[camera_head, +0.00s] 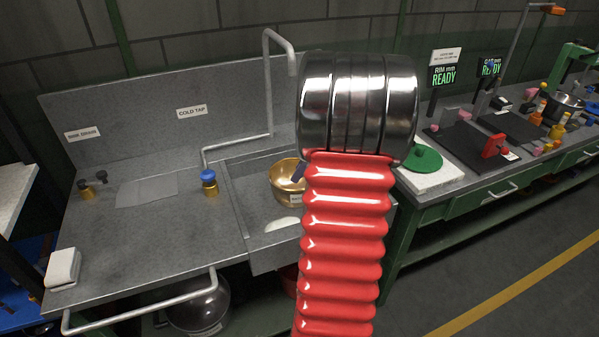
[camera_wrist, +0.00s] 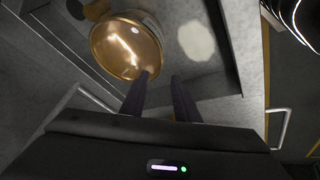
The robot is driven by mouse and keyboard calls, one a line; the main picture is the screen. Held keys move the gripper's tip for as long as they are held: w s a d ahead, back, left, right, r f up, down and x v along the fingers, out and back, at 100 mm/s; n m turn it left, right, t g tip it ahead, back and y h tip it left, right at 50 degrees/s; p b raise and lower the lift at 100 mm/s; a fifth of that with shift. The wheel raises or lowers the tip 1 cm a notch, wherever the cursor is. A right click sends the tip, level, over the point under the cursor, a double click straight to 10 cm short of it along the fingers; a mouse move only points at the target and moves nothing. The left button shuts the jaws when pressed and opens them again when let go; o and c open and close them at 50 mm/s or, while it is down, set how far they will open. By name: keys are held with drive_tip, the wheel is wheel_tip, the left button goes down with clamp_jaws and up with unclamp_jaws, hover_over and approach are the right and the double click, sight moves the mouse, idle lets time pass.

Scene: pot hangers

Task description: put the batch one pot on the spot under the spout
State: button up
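A brass-coloured round pot (camera_head: 283,186) with a small label stands in the sink basin; I cannot read the label. It also shows in the wrist view (camera_wrist: 126,45). A pale round spot (camera_head: 282,224) lies on the basin floor, nearer the front, and shows right of the pot in the wrist view (camera_wrist: 197,40). The spout (camera_head: 292,66) is the down-turned end of a tall grey pipe. My gripper (camera_wrist: 160,82) is open with a gap between its dark fingers. The left fingertip overlaps the pot's near rim; the right one is beside the pot. Contact is unclear.
The blue-topped tap (camera_head: 209,183) stands left of the basin (camera_head: 238,212). A white block (camera_head: 63,267) sits at the bench's left front. Part of the basin is hidden in the head view.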

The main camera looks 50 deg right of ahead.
idle(0.6)
drive_tip(key=w+a+r, duration=0.1)
drive_tip(key=a+r, duration=0.2)
drive_tip(key=a, duration=0.6)
drive_tip(key=w+a+r+m, duration=0.1)
drive_tip(key=a+r, duration=0.3)
drive_tip(key=a, duration=0.4)
drive_tip(key=w+a+r, duration=0.1)
drive_tip(key=a+r, duration=0.2)
drive_tip(key=a, duration=0.6)
drive_tip(key=s+a+r+m, duration=0.1)
drive_tip(key=s+a, duration=0.5)
drive_tip(key=a, duration=0.3)
drive_tip(key=s+a+m, duration=0.2)
drive_tip(key=s+a, duration=0.4)
drive_tip(key=a, duration=0.3)
drive_tip(key=shift+s+a+r, duration=0.35)
drive_tip(key=shift+a, duration=0.05)
